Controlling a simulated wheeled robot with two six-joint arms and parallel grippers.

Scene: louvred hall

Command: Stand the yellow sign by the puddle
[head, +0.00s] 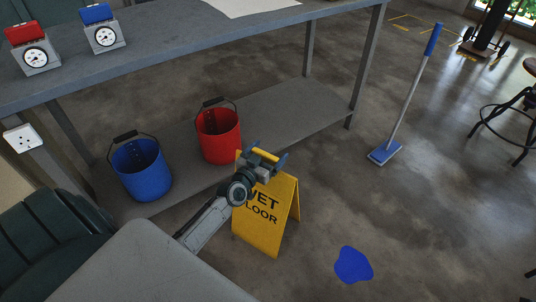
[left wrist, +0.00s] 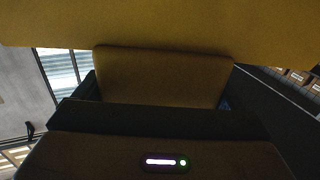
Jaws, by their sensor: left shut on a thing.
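The yellow wet floor sign (head: 268,222) is upright in the head view, with its two panels spread into an A shape. My left gripper (head: 265,157) is at the sign's top edge and is shut on it. The sign's yellow surface (left wrist: 160,22) fills the top of the left wrist view. The blue puddle (head: 353,265) lies on the floor to the right of and nearer than the sign, apart from it. I cannot tell for sure whether the sign's feet touch the floor. My right gripper is in neither view.
A grey workbench (head: 190,50) with a lower shelf (head: 290,108) stands behind the sign. The shelf bears a blue bucket (head: 141,170) and a red bucket (head: 218,135). A blue mop (head: 384,153) stands at right, near a stool (head: 508,118). Floor around the puddle is clear.

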